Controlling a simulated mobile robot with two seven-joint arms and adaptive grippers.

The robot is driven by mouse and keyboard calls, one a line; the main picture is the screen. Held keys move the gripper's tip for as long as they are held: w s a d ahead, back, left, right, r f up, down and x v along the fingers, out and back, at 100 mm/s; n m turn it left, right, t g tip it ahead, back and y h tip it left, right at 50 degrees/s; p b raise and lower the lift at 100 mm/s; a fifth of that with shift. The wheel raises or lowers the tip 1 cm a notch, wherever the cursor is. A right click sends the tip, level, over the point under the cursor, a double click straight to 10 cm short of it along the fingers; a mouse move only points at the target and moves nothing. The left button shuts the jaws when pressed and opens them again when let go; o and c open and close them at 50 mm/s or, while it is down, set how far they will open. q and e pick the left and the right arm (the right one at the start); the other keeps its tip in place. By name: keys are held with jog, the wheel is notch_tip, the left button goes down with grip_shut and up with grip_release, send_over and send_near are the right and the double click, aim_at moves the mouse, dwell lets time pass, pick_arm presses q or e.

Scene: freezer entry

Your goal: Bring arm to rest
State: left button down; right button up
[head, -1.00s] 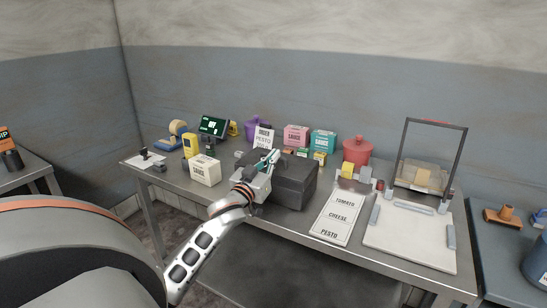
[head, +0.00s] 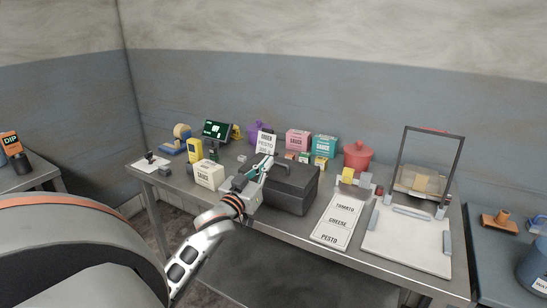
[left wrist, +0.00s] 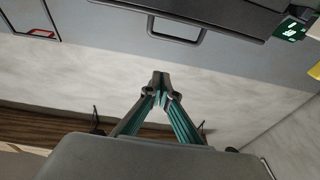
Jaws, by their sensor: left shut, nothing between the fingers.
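My left arm comes in from the lower left in the head view. My left gripper (head: 265,163) is over the table by the left side of the dark grey case (head: 291,189). In the left wrist view the left gripper's green fingers (left wrist: 160,80) meet at their tips, with nothing between them. In that view the case's dark handle (left wrist: 176,30) shows at the top, apart from the fingertips. My right gripper is in neither view.
A dark upright frame (head: 432,165) stands at the right. Floor shows clear at the table's front left.

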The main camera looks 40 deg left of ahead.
pick_arm(q)
jog(key=shift+v, duration=1.55)
jog(key=shift+r, duration=0.1)
jog(key=s+d+f+m+g+h, duration=0.1)
jog(key=s+d+f+m+g, duration=0.2)
jog(key=d+f, duration=0.35)
jog(key=s+d+f+m+g, duration=0.2)
jog(key=s+d+f+g, duration=0.15)
jog(key=f, duration=0.65)
jog(key=s+d+f+m+g, duration=0.3)
jog(key=s+f, duration=0.1)
jog(key=s, duration=0.3)
jog(key=s+d+f+m+g, duration=0.2)
jog(key=s+d+f+g, duration=0.15)
jog(key=s, duration=0.45)
jog(key=w+d+f+n+t+h, duration=0.2)
jog(key=d+f+t+h, duration=0.2)
jog(key=d+f, duration=1.1)
jog(key=h, duration=0.2)
jog(key=shift+d+n+h, duration=0.15)
jog(key=shift+n+h, duration=0.15)
jog(key=shift+n, duration=0.1)
